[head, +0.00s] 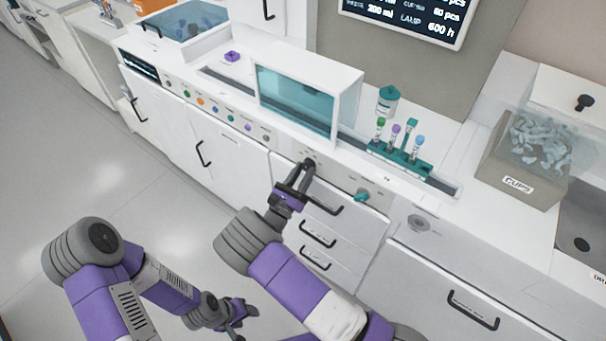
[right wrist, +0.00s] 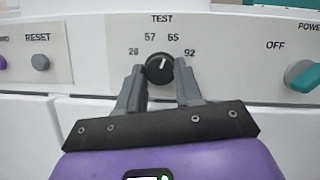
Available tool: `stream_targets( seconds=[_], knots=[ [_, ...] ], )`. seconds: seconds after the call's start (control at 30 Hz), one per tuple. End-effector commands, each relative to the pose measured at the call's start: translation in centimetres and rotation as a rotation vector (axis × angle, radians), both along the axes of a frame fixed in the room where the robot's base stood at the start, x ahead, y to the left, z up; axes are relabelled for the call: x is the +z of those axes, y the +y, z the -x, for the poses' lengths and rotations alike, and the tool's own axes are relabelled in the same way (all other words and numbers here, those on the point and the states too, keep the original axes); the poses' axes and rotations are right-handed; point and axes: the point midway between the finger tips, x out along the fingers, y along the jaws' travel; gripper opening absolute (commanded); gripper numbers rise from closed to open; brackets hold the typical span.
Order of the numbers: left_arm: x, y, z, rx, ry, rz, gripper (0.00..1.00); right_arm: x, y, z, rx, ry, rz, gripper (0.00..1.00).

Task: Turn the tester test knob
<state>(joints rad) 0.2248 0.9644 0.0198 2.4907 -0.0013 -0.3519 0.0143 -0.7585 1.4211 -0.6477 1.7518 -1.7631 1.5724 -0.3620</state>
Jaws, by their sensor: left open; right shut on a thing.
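The black test knob (right wrist: 159,68) is on the white front panel under the label TEST, with the marks 28, 57, 65 and 92 around it. Its white line points up and slightly right, roughly toward 65. My right gripper (right wrist: 160,84) has one finger on each side of the knob and is shut on it. In the head view my right gripper (head: 300,176) is at the panel, and I cannot make out the knob there. My left gripper (head: 232,322) is open and empty, low in front of the cabinets.
A teal power knob (right wrist: 303,76), beside OFF, is to the right. A rack of tubes (head: 400,158) stands above. Drawer handles (head: 318,234) stick out below.

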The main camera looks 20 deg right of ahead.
Motion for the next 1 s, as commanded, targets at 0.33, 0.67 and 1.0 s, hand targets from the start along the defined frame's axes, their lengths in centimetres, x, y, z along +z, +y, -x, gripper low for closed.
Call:
stream_targets(
  seconds=[0.33, 0.67, 1.0],
  knots=[
    [-0.06, 0.0, 0.0, 0.0, 0.0, 0.0, 0.52, -0.07, -0.01, 0.02, -0.002, -0.013, -0.012, 0.05],
    [-0.06, 0.0, -0.01, 0.0, 0.0, 0.0, 0.52, -0.06, -0.02, 0.01, -0.001, -0.012, -0.012, 0.58],
    [0.01, 0.0, 0.0, 0.0, 0.0, 0.0, 0.52, -0.12, 0.23, 0.16, 0.0, -0.013, -0.011, 0.6]
  ],
)
